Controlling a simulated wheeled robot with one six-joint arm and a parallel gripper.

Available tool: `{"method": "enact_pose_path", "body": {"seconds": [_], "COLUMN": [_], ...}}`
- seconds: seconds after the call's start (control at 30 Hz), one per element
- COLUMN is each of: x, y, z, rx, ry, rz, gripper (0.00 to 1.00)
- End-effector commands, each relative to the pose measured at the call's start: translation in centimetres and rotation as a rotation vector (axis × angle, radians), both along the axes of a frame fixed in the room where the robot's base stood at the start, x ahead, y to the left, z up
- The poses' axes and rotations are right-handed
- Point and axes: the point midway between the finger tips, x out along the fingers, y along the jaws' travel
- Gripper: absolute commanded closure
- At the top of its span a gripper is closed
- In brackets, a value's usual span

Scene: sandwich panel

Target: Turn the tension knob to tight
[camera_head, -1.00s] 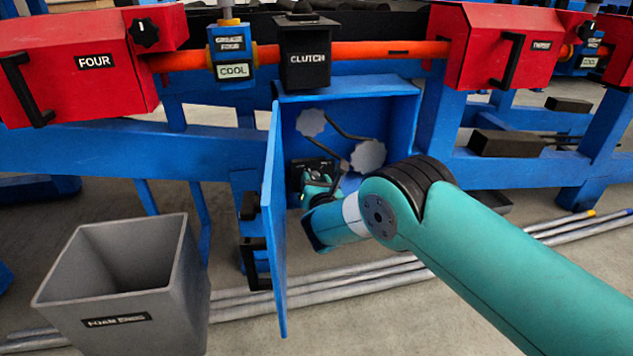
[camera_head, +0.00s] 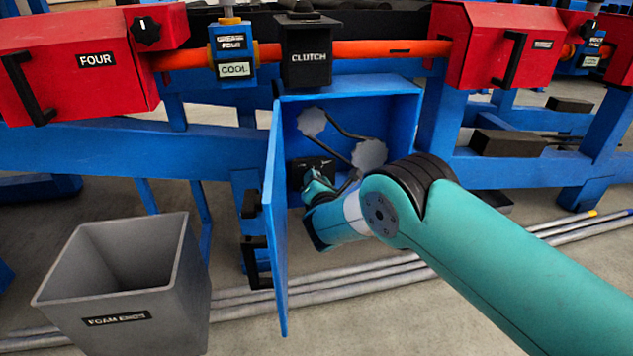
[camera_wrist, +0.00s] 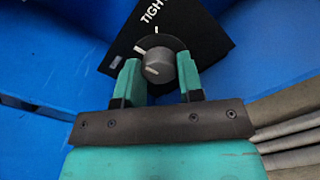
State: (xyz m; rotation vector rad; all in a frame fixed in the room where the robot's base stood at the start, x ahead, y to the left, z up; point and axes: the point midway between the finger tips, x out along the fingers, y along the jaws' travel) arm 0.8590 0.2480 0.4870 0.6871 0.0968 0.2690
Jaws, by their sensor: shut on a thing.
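The tension knob (camera_wrist: 157,68) is a grey round knob on a black plate (camera_wrist: 176,28) in the wrist view. The plate looks tilted and carries the letters "TIGH", cut off by the frame edge, with a white tick below them. A white pointer mark by the knob lies up and left, away from the tick. My gripper (camera_wrist: 159,76) is shut on the knob, one teal finger on each side. In the head view my gripper (camera_head: 318,184) is inside the open blue cabinet (camera_head: 398,88), in front of the black plate (camera_head: 310,166); the knob is hidden there.
The blue cabinet door (camera_head: 275,235) stands open left of my gripper. Two grey toothed wheels (camera_head: 369,155) on dark rods sit just above it. A grey bin (camera_head: 180,300) stands lower left. Metal pipes (camera_head: 400,272) lie on the floor below.

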Motion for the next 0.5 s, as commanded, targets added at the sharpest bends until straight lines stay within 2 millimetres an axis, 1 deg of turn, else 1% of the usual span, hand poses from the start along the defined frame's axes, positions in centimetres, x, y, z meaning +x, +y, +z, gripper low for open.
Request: {"method": "enact_pose_path", "body": {"seconds": [0.5], "x": [-0.05], "y": [-0.01], "z": [-0.06], "rx": [0.468], "ry": [0.135], "rz": [0.001], "gripper": [0.89]}}
